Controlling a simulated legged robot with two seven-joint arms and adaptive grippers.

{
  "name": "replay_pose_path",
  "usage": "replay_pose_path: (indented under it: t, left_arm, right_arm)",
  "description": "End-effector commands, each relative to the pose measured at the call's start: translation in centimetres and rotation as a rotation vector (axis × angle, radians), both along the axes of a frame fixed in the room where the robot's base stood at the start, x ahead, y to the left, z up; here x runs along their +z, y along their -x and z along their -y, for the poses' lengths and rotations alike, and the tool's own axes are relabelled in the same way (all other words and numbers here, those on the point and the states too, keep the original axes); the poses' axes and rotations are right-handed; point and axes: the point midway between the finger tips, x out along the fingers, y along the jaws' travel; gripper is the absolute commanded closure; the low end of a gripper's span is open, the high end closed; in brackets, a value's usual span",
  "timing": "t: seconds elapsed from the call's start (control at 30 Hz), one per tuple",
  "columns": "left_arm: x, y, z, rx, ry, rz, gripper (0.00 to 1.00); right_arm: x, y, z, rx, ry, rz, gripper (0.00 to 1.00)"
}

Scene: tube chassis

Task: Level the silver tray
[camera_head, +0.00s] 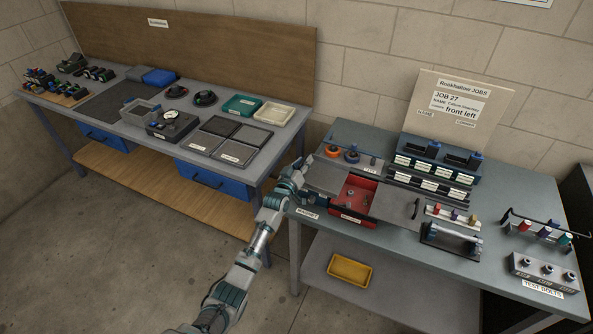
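No object is clearly marked as the silver tray. A flat grey panel (328,177) lies at the left of the red open bin (357,195) on the right bench. A second grey panel with a dark handle (397,205) lies at the right of the bin. Small metal parts lie in the red bin. I cannot tell whether either panel is tilted. My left gripper (299,172) is at the left edge of the left panel, by the bench's left edge. Its fingers are too small to read, and contact is unclear. My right gripper is out of view.
Orange and blue round items (333,151) stand behind the left panel. A labelled dark rack (435,165), a roller stand (450,240) and a test-bolts block (543,272) stand to the right. A yellow tray (349,270) sits on the lower shelf. The left bench holds several grey trays (201,143).

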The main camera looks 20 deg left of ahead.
Motion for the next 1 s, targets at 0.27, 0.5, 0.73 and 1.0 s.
replay_pose_path:
  t: [0.27, 0.5, 0.73, 1.0]
  left_arm:
    - [-0.2, 5.2, -0.5, 0.003, 0.0, -0.001, 0.64]
    - [-0.4, 9.9, -0.8, 0.004, 0.0, -0.005, 0.64]
    - [-0.3, 11.7, -0.9, 0.004, 0.0, -0.004, 0.64]
    - [-0.3, 11.8, -0.9, 0.004, -0.001, -0.004, 0.71]
  right_arm:
    - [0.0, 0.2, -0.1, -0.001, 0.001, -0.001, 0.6]
    - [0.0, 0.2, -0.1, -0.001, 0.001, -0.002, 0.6]
    - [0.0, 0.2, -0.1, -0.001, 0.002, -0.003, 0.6]
    - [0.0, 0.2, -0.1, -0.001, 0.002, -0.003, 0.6]
